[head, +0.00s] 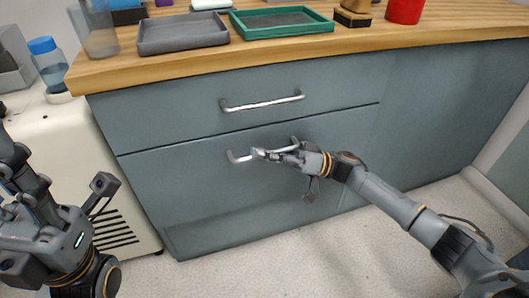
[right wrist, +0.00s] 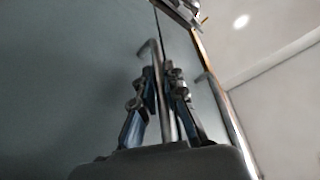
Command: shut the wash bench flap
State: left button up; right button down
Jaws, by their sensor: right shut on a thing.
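The wash bench flap (head: 180,195) is the lower grey-blue front panel, with a silver bar handle (head: 237,157) near its top. In the head view it looks about level with the panel above; I cannot tell whether a small gap remains. My right gripper (head: 262,153) is shut on the handle. In the right wrist view the handle bar (right wrist: 163,90) passes between the fingers (right wrist: 160,105), which hide part of it. My left gripper (head: 66,180) is open and empty at the left, apart from the flap.
A drawer (head: 180,115) with its own bar handle (head: 262,104) sits above the flap. The wooden top (head: 240,58) holds a grey tray (head: 182,46), a green tray (head: 240,31) and a red cup (head: 404,11). A white cabinet (head: 75,130) stands left; the floor (head: 270,265) in front is clear.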

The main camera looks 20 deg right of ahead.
jog(key=c, duration=1.7)
grip_release()
jog(key=shift+w, duration=0.3)
jog(key=v, duration=1.2)
